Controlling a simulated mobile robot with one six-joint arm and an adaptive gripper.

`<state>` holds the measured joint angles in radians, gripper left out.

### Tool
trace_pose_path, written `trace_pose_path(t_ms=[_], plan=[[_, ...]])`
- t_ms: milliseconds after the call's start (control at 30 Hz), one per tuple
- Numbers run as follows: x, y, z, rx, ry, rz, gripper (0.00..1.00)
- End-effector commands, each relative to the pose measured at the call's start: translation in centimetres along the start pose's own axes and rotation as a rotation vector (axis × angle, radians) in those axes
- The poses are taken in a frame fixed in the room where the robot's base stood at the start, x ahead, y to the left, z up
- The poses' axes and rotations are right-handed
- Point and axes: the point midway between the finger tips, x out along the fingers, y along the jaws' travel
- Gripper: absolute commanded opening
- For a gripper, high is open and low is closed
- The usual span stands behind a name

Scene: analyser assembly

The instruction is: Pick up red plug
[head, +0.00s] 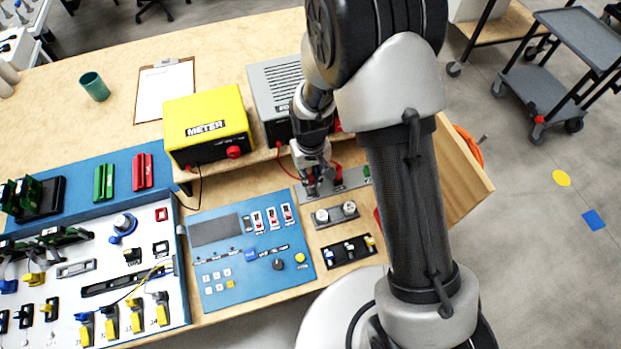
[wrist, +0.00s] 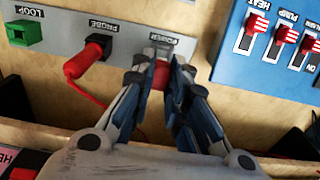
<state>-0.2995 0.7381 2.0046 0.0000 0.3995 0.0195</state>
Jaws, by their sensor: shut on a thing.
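The red plug (wrist: 160,75) is between my fingertips in the wrist view, right in front of the POWER label on a grey socket strip (wrist: 125,45). My gripper (wrist: 160,78) is shut on it. The fingers hide most of the plug and the socket behind it, so I cannot tell whether it is seated. In the head view my gripper (head: 315,186) is low over the strip (head: 350,180), in front of the grey box.
A second red connector (wrist: 85,65) with a red cable sits at PROBE, beside a green LOOP socket (wrist: 24,33). The yellow METER box (head: 207,125) stands left of my gripper. A blue switch panel (head: 250,262) lies in front. A wooden shelf edge (wrist: 50,128) is close below the fingers.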

Motion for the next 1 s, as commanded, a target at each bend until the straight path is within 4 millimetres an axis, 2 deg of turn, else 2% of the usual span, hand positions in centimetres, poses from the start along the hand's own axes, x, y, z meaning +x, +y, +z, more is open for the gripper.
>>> trace_pose_path(t_ms=[33,300,500,700,1000], plan=[[-1.6,0.0,-0.2,0.000,0.005,0.000,0.04],[-9.5,0.0,-0.2,0.000,0.007,0.000,0.04],[-14.0,0.0,-0.1,0.000,0.004,0.000,0.04],[-16.3,0.0,0.0,0.000,0.002,0.000,0.04],[-16.8,0.0,0.0,0.000,0.000,0.000,0.04]])
